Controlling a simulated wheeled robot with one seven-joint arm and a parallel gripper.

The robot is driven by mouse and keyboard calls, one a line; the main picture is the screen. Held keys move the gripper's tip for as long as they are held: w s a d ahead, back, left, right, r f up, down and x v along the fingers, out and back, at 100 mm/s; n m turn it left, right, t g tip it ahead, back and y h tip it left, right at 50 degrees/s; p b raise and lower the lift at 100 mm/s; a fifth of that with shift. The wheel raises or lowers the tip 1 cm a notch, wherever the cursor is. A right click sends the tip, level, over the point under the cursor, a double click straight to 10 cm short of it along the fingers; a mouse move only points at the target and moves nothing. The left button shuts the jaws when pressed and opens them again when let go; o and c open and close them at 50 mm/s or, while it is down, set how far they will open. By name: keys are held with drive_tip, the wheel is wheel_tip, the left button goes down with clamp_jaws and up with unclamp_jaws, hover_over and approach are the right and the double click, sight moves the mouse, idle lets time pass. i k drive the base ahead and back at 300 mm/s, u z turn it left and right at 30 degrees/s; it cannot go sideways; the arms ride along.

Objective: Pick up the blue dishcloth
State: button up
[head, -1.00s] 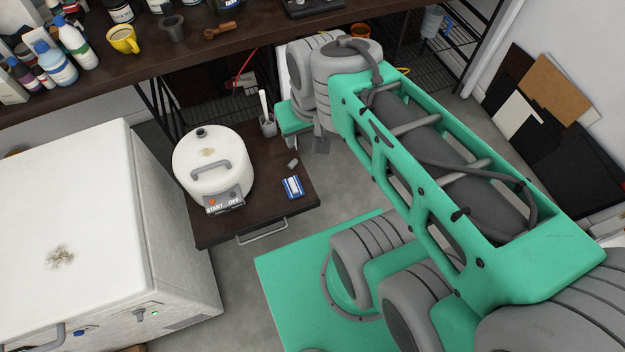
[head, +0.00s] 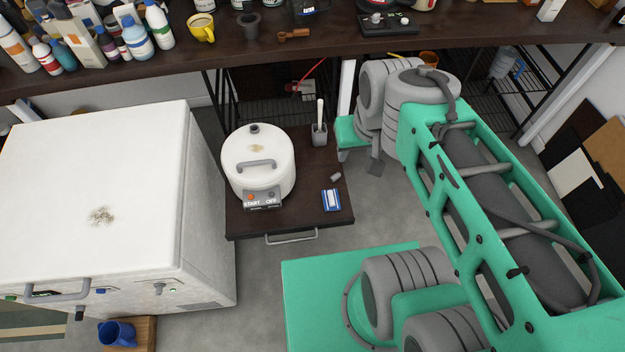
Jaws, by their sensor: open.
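A small, flat blue and white item (head: 332,200) lies on the front right of a small dark table (head: 290,222). I cannot tell whether it is the blue dishcloth, and no other blue cloth shows clearly. My gripper (head: 361,160) hangs at the far end of my green and grey arm, to the right of the table's back right part. Its grey fingers are partly hidden by the wrist; it looks open, with nothing seen between them. It is apart from the blue and white item, above and to the right of it in the picture.
A white round cooker (head: 258,165), a grey cup with a pestle (head: 319,135) and a small grey piece (head: 335,177) share the table. A large white cabinet (head: 95,190) stands left; a blue mug (head: 116,333) is below it. A cluttered shelf (head: 330,50) spans the back.

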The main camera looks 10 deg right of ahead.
sight(330, 197)
drive_tip(key=z, duration=1.15)
drive_tip(key=i, duration=0.65)
drive_tip(key=u, duration=3.85)
